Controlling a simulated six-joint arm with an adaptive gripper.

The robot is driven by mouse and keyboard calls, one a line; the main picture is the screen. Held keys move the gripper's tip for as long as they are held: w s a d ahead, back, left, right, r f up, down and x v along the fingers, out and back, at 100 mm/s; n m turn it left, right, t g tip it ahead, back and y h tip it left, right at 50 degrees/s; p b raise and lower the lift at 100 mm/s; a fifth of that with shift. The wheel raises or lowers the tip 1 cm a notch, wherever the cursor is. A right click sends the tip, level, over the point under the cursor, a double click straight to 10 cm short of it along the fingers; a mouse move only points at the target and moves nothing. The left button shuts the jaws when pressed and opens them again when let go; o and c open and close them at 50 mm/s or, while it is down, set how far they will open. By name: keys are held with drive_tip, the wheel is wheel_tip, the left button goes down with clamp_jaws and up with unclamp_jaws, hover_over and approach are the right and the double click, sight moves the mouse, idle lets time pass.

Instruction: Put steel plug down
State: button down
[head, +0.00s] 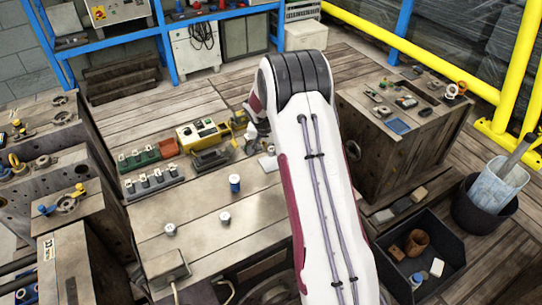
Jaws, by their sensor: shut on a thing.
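My gripper (252,138) shows small at the far end of the workbench (200,265), just left of my large white arm, which hides part of it. It is shut on the steel plug, but the plug is too small and covered to make out. Two short steel cylinders stand on the bench, one at the left (170,230) and one nearer the middle (225,217).
Bare bench top lies around the cylinders. A dark crate (448,257) is at lower right. My arm blocks the middle.

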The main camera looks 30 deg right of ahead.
sight(271, 154)
idle(0.3)
drive_tip(key=shift+f, duration=1.9)
drive_tip(key=shift+f, duration=0.15)
drive_tip(key=c, duration=1.8)
unclamp_jaws()
drive_tip(key=shift+v, duration=6.2)
